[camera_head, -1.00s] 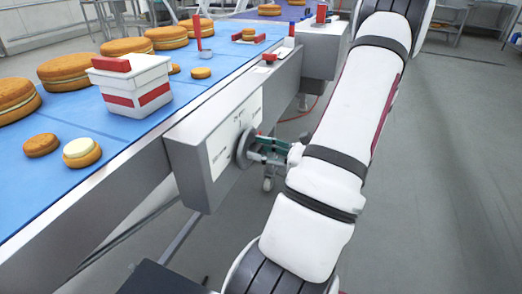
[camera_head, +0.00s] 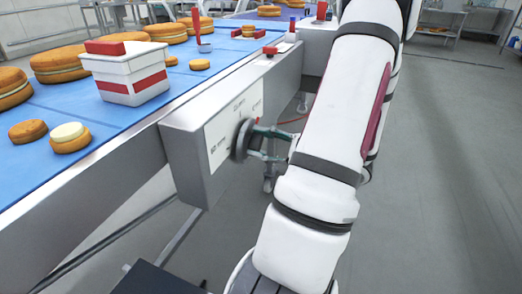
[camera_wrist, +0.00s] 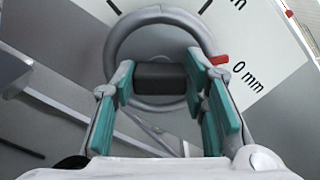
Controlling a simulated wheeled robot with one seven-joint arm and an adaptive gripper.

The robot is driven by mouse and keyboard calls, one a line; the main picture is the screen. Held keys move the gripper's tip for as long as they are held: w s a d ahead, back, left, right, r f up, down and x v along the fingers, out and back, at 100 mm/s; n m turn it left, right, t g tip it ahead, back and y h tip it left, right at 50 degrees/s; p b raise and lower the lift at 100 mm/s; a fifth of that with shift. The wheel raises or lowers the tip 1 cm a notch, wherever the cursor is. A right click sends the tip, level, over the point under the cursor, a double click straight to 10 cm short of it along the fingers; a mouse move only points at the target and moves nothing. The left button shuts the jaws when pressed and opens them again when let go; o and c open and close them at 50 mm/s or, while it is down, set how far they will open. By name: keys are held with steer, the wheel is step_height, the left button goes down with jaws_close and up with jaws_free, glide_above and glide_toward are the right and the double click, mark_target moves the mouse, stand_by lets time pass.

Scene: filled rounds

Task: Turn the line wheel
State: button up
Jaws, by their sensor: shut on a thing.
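The line wheel (camera_head: 240,139) is a grey round wheel on the front of a pale panel at the conveyor's side. In the wrist view its ring (camera_wrist: 112,45) fills the upper middle, with a dark crossbar (camera_wrist: 160,77) inside it and a red pointer (camera_wrist: 219,60) at its right edge, close to a "0 mm" mark. My gripper (camera_wrist: 161,78) has its green-padded fingers on either side of the crossbar, shut on it. In the head view my gripper (camera_head: 257,143) reaches the wheel from the right; my arm hides part of it.
The blue conveyor belt (camera_head: 40,190) carries several cakes and a white tub (camera_head: 125,87) with a red band. The grey panel box (camera_head: 181,160) juts out below the belt edge.

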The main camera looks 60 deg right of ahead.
steer(key=n+b, duration=0.4)
steer(key=shift+a+f+n, duration=0.1)
steer(key=shift+f+n, duration=0.2)
steer(key=n+b, duration=0.2)
steer(key=b, duration=0.1)
steer(key=shift+n+b, duration=0.4)
steer(key=shift+r, duration=0.1)
steer(key=o, duration=1.2)
steer(key=shift+c, duration=0.2)
steer(key=s, duration=1.2)
steer(key=shift+d, duration=0.45)
